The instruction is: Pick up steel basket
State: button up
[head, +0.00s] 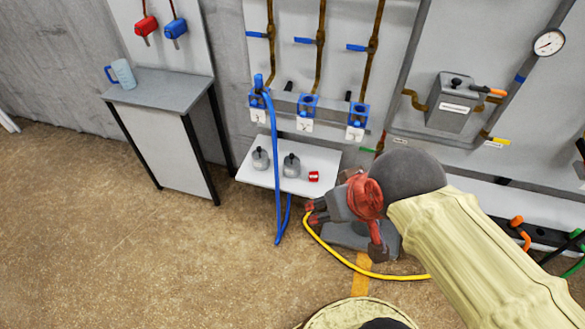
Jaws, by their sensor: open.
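I cannot make out a steel basket in the head view; my arm covers part of the scene at the right. My gripper (314,211) is open and points left, near the right front corner of a small white shelf (262,174). Nothing shows between its fingers. Two small grey lidded items stand on the shelf: a left one (260,159) and a right one (291,166). A small red item (314,177) sits at the shelf's right end, just above my gripper in the picture.
A blue hose (275,180) hangs past the shelf to the floor. A yellow hose (345,262) curves on the floor below my gripper. A grey cabinet (165,88) with a blue mug (122,73) stands left. Valves and pipes line the wall. The left floor is clear.

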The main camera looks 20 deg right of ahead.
aim_at(291, 162)
jog(key=i+j+z, duration=0.4)
jog(key=j+z, duration=0.15)
jog(key=i+j+z, duration=0.15)
jog(key=j+z, duration=0.15)
jog(key=i+j+z, duration=0.1)
jog(key=j+z, duration=0.2)
jog(key=j, duration=0.15)
